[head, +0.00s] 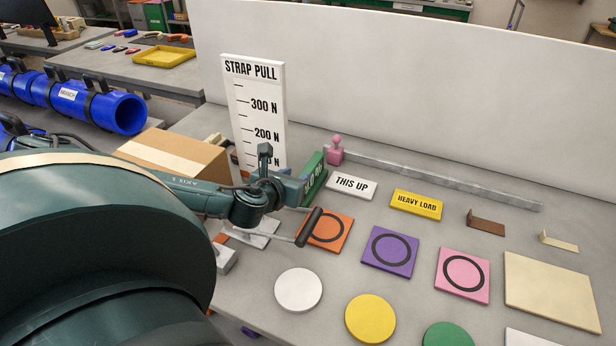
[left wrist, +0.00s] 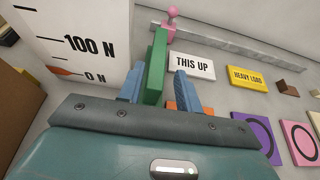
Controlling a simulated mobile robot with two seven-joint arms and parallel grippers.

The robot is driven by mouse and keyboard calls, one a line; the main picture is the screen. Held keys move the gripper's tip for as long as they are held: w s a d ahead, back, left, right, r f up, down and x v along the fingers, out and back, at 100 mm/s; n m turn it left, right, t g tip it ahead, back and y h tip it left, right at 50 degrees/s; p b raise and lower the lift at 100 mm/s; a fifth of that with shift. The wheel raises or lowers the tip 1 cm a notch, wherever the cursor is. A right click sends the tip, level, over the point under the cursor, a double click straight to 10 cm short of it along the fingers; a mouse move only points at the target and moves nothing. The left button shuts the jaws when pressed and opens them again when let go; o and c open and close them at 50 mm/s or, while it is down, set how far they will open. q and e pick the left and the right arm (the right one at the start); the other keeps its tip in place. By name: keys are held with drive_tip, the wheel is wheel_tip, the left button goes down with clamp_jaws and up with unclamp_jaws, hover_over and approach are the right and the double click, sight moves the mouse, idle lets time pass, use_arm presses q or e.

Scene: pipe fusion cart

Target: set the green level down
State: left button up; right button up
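The green level (head: 314,176) is a narrow green bar with pale lettering on its side. It stands on edge by the pink-knobbed end of the grey rail. In the left wrist view the level (left wrist: 156,68) lies between the two blue fingers of my left gripper (left wrist: 160,88). It is close against the left finger, and a gap shows between it and the right finger. In the head view my left gripper (head: 293,187) partly hides the level's near end. I cannot tell whether its underside touches the table. My right gripper is not in view.
A STRAP PULL board (head: 257,105) and cardboard box (head: 172,158) stand left. The grey rail (head: 440,180) runs along the back. THIS UP (head: 351,185) and HEAVY LOAD (head: 416,205) blocks sit right of the level.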

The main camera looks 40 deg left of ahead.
use_arm(q)
drive_tip(key=shift+x, duration=1.1)
drive_tip(key=shift+f+p+x, duration=0.15)
drive_tip(key=shift+f+x, duration=0.1)
drive_tip(key=shift+x, duration=1.15)
drive_tip(key=shift+f+p+x, duration=0.15)
drive_tip(key=shift+f+x, duration=0.1)
drive_tip(key=shift+x, duration=1.1)
drive_tip(key=shift+s+d, duration=0.1)
drive_tip(key=shift+s, duration=0.1)
drive_tip(key=shift+c, duration=0.3)
clamp_jaws()
